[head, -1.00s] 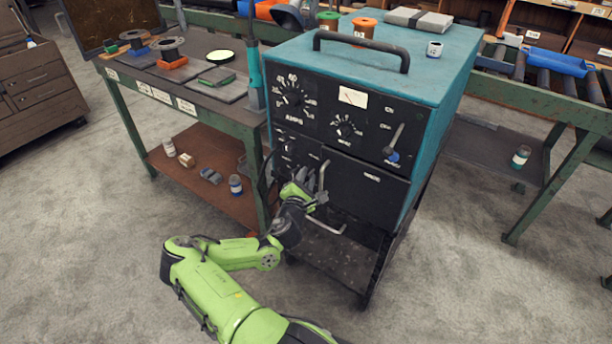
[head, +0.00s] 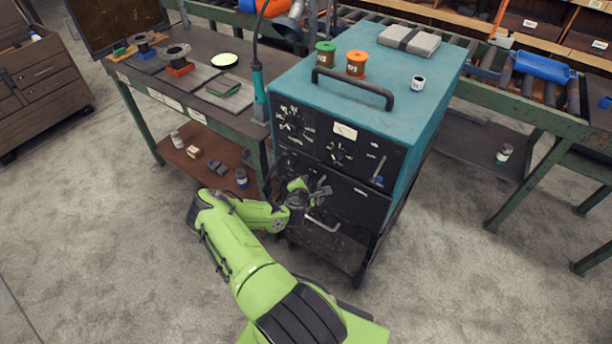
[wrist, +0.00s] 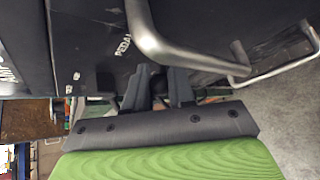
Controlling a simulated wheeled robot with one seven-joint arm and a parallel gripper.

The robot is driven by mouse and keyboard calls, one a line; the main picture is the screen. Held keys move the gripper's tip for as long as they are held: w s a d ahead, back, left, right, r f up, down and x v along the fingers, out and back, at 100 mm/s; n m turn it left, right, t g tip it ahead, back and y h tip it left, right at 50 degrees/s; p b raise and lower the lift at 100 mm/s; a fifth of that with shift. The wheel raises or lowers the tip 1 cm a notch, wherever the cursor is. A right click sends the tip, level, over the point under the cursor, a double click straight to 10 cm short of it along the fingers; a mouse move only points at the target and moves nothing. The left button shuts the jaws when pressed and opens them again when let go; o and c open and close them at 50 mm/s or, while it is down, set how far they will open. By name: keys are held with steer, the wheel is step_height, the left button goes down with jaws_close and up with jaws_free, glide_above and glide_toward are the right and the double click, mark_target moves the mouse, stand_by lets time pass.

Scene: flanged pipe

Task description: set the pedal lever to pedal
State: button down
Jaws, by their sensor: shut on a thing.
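The teal machine cabinet (head: 410,95) has a black front with dials and switches.
A thick metal bar handle (wrist: 150,35) passes close beside my fingers. A second bar handle (head: 322,223) is lower on the cabinet. A green-framed workbench (head: 225,115) stands at left and a roller conveyor (head: 545,105) behind at right. The floor in front is open.

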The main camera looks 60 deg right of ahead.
steer(key=shift+d+r+p, duration=0.1)
steer(key=shift+r+p, duration=0.05)
steer(key=shift+p, duration=0.25)
steer(key=c, duration=1)
jaws_free()
steer(key=shift+c, duration=0.2)
steer(key=b+v, duration=0.3)
steer(key=v, duration=1.2)
steer(key=shift+a+r, duration=0.25)
steer(key=shift+r, duration=0.05)
steer(key=shift+s, duration=0.1)
